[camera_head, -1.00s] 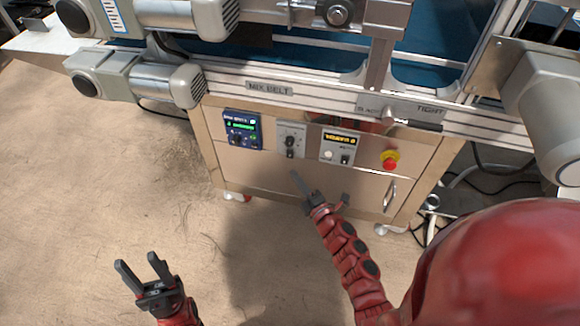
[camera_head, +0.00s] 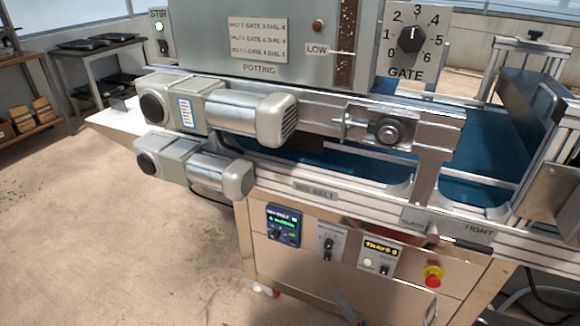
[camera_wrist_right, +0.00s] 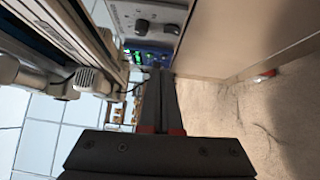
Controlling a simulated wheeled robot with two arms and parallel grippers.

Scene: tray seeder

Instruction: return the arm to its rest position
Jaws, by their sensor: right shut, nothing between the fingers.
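Past the fingertips, the blue-lit display (camera_wrist_right: 150,57) and the dials of the control panel show. I cannot see any contact between the fingers and the cabinet. The rest of my right arm is out of the head view. My left gripper is in neither view now.
The cabinet front carries a blue display (camera_head: 283,226), a switch panel (camera_head: 329,244), a counter panel (camera_head: 379,258) and a red stop button (camera_head: 432,276). Two motors (camera_head: 235,113) jut out above. A GATE dial (camera_head: 411,40) is above right. Open floor (camera_head: 100,220) lies at left.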

